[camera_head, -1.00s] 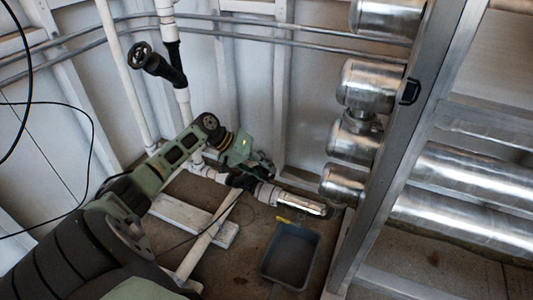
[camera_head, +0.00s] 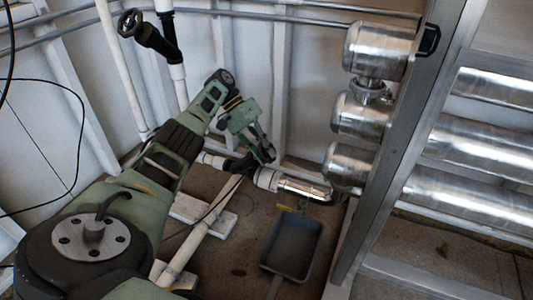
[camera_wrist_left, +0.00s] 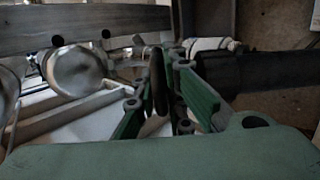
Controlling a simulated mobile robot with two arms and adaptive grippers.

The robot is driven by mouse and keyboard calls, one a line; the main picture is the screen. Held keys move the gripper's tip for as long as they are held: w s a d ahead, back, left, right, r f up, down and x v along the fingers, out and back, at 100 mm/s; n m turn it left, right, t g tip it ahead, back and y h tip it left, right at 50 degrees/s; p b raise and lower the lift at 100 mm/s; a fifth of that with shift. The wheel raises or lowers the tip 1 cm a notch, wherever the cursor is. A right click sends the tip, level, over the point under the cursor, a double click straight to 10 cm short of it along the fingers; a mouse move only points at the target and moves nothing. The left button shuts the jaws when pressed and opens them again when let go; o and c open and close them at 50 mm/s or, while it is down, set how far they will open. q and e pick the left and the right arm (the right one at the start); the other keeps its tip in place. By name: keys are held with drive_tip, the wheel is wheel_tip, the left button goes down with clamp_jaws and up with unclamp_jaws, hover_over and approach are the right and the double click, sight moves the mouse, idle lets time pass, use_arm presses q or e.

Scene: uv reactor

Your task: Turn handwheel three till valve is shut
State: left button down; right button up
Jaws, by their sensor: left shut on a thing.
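A black valve (camera_head: 240,165) sits on the low white pipe by the back wall in the head view. My left gripper (camera_head: 267,150) is at this valve, its green fingers pointing down and to the right. In the left wrist view, my left gripper (camera_wrist_left: 160,85) has its green fingers closed around a thin dark rim (camera_wrist_left: 158,82), which looks like the edge of a handwheel seen side-on. Most of this wheel is hidden by the fingers, and no number can be read. Another black handwheel (camera_head: 130,22) stands on the upper valve at the top left, apart from the gripper. My right gripper is not in view.
A grey tray (camera_head: 264,264) lies on the floor in front of the low pipe. A metal frame (camera_head: 395,150) with shiny cylinders (camera_head: 362,117) stands to the right. A white vertical pipe (camera_head: 121,70) and a loose black cable (camera_head: 80,130) are on the left.

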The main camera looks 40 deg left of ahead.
use_arm(q)
drive_tip(key=shift+d+f, duration=0.1)
idle(0.3)
drive_tip(key=c, duration=2.1)
unclamp_jaws()
drive_tip(key=o, duration=0.7)
drive_tip(key=r, duration=0.9)
drive_tip(key=shift+w+a, duration=0.15)
drive_tip(key=shift+a, duration=0.1)
drive_tip(key=shift+d+r, duration=0.2)
drive_tip(key=shift+r, duration=0.3)
drive_tip(key=shift+d+r, duration=0.2)
drive_tip(key=shift+r, duration=0.25)
drive_tip(key=c, duration=0.7)
drive_tip(key=shift+f, duration=0.4)
